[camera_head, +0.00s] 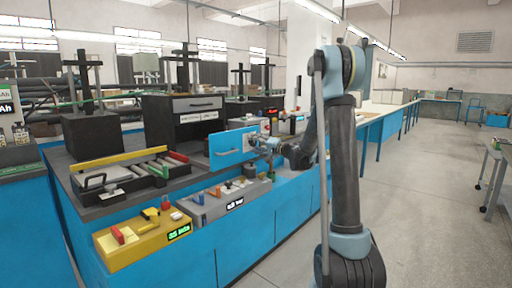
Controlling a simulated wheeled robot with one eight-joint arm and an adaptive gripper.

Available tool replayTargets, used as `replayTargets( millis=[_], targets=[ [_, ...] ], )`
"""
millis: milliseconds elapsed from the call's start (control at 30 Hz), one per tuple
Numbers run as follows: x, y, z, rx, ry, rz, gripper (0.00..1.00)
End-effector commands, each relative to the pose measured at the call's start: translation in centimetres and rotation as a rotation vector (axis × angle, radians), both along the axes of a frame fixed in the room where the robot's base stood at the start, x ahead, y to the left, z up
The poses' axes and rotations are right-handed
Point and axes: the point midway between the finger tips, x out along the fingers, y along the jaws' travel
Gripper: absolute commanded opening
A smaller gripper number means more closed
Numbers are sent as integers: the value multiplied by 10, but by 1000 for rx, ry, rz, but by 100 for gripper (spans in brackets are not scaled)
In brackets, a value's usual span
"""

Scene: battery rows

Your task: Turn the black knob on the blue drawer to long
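My arm reaches in from the right, and my gripper (265,144) is at the right end of the blue panel. The gripper is small in view, and whether it touches the panel or a knob cannot be told. The black knob on the blue drawer cannot be made out; the gripper covers that area. Any markings such as "long" cannot be read.
A grey control box (222,200) with knobs and a display sits in front of the drawer. A yellow control box (143,239) is left of it. A black tray with rollers (130,172) lies behind. The black drawer box (186,118) stands at the back.

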Motion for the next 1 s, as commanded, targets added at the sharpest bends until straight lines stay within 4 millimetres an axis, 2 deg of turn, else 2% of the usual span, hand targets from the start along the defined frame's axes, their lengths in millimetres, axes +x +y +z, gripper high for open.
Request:
replayTargets(
  millis=[33,167,200,633,967,1000],
  targets=[
    [0,0,0,0,0,0,42],
    [0,0,0,0,0,0,13],
    [0,0,0,0,0,0,11],
    [0,0,-1,-87,-106,0,11],
    [0,-1,-1,-96,-118,0,11],
    [0,0,-1,-97,-117,-1,44]
  ],
)
